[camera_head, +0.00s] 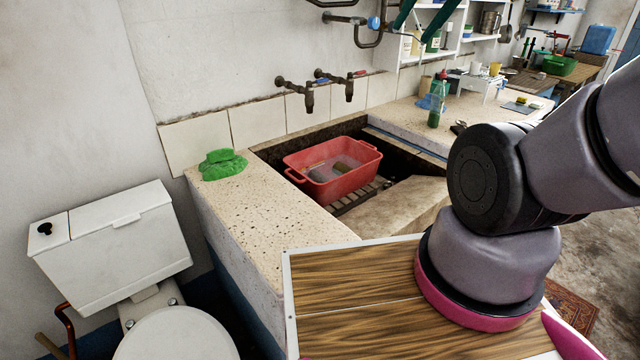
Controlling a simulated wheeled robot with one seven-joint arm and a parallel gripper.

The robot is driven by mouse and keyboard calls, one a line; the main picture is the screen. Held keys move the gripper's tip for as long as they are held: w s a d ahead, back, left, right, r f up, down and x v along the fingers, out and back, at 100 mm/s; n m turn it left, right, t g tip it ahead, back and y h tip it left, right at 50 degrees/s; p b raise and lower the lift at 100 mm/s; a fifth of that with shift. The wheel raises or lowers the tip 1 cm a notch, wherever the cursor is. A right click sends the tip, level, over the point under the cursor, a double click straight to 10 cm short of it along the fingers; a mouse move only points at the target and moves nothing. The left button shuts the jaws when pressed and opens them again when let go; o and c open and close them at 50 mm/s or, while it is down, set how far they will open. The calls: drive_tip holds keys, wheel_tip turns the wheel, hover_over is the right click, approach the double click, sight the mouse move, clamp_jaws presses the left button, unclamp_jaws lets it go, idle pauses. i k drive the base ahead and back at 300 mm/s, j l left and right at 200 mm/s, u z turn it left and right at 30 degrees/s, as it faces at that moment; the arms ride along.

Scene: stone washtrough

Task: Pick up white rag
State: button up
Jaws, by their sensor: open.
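I cannot make out a white rag in this view. A bright green, crumpled cloth-like thing (222,164) lies on the left speckled ledge of the stone trough, near the wall. A red tub (345,183) with handles stands in the trough basin. It holds what looks like greyish water and a few small dull things, too small to tell. My arm comes in from the right, but my gripper is outside the picture.
The speckled stone ledge (265,215) is mostly bare. Two taps (309,97) stick out above the basin. A green bottle (437,100) stands on the right counter. A white toilet cistern (115,250) stands at the left. Shelves and cluttered tables lie at the back right.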

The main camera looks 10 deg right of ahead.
sight(315, 175)
drive_tip(key=k+u, duration=0.1)
drive_tip(key=k, duration=0.3)
drive_tip(key=i+l+u, duration=0.1)
drive_tip(key=i+l, duration=0.15)
drive_tip(key=i+l+u, duration=0.1)
drive_tip(key=l, duration=0.35)
drive_tip(key=i+l+u, duration=0.15)
drive_tip(key=i+l, duration=0.15)
drive_tip(key=i+l+u, duration=0.1)
drive_tip(key=l+u, duration=0.15)
drive_tip(key=l, duration=0.4)
drive_tip(key=i+l+u, duration=0.1)
drive_tip(key=l+u, duration=0.2)
drive_tip(key=l, duration=0.4)
